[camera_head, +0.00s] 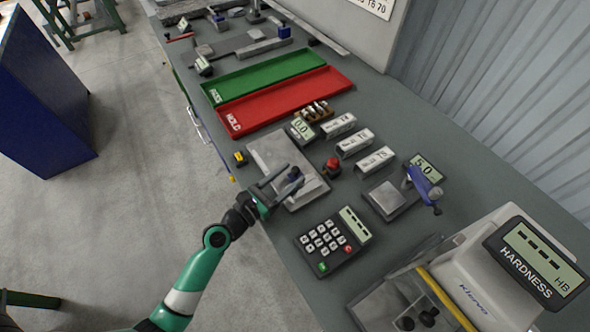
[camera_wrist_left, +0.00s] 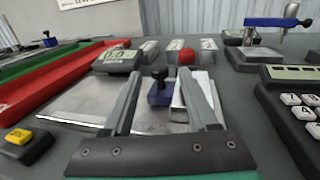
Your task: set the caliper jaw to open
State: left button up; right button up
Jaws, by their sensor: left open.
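A grey metal plate (camera_head: 268,150) lies near the table's front edge, also in the left wrist view (camera_wrist_left: 75,105). A small blue block with a black knob (camera_head: 296,174) stands on it; it looks like the caliper's sliding jaw, though I cannot be sure. In the left wrist view the blue block (camera_wrist_left: 160,98) shows between my fingers, beside a pale metal bar (camera_wrist_left: 178,112). A small readout (camera_head: 302,129) showing zeros stands behind the plate. My left gripper (camera_head: 284,179) is open over the plate; whether it touches the block I cannot tell. My right gripper is out of view.
A red tray (camera_head: 285,103) and green tray (camera_head: 265,75) lie farther back. A red button (camera_head: 333,167), white labelled blocks (camera_head: 355,143), a keypad (camera_head: 333,242) and a yellow-topped switch (camera_head: 240,158) surround the plate. A hardness tester (camera_head: 490,270) stands at lower right.

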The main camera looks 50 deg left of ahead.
pick_arm(q)
jog(key=shift+w, duration=1.3)
grip_shut()
dwell(0.4)
